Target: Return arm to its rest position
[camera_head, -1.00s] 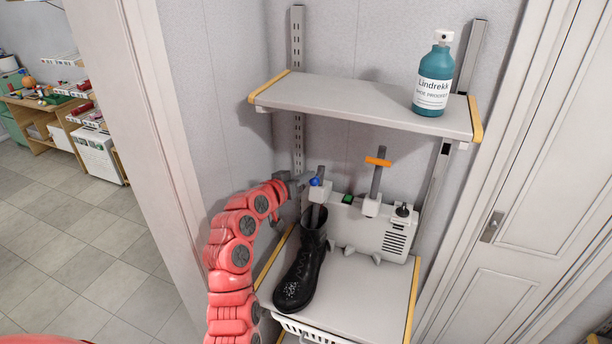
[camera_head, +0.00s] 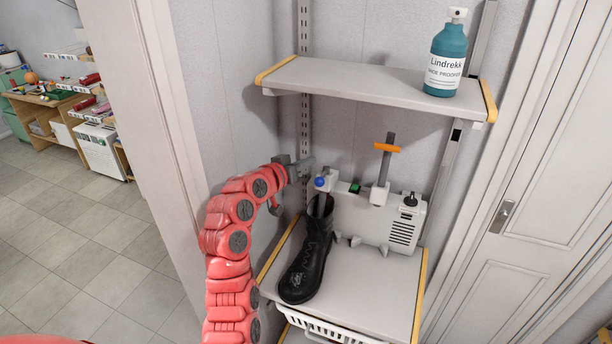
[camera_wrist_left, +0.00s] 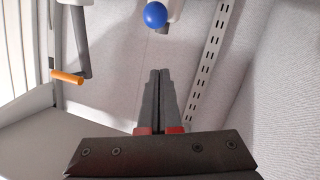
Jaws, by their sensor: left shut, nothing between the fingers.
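My left arm (camera_head: 230,240) is red and comes up from the bottom of the head view, bending right toward the shelf unit. My left gripper (camera_head: 306,163) is near the wall rail, above and left of the blue knob (camera_head: 322,183) on the grey machine. Its fingers (camera_wrist_left: 158,88) are shut with nothing between them in the left wrist view. The blue ball knob also shows in the wrist view (camera_wrist_left: 155,15), beyond the fingertips. A black boot (camera_head: 305,265) stands on the lower shelf, its top around a post of the machine. My right gripper is not in view.
The grey machine (camera_head: 403,222) has an orange-handled lever (camera_head: 386,148). The lower shelf (camera_head: 375,285) has bare room right of the boot. A white basket (camera_head: 325,328) is below it. A door (camera_head: 545,200) is at right.

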